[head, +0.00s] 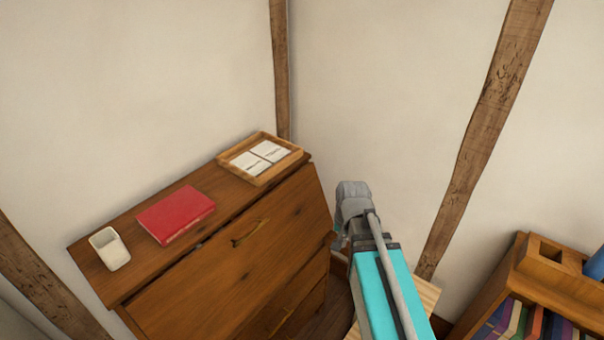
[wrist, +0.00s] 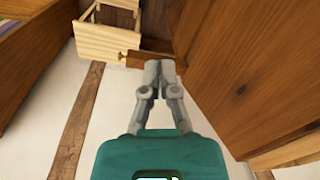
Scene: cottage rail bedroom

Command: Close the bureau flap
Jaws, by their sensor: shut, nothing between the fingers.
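The wooden bureau (head: 120,280) stands against the wall at lower left in the head view. Its flap (head: 220,275), with a small dark handle, lies up along the sloped front and looks shut or nearly so; a small gap cannot be ruled out. In the wrist view, a brown wooden face of the bureau (wrist: 255,70) fills the right side. My gripper (wrist: 160,66) is shut and empty, beside the bureau's right side. Whether its tips touch the wood cannot be told. In the head view my arm mostly hides the fingers.
On the bureau top are a white cup (head: 110,249), a red book (head: 176,214) and a wooden tray (head: 262,157) with papers. A bookcase (head: 545,270) with several books stands at right. A pale wooden piece (wrist: 108,40) is beyond my fingertips. Walls close in behind.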

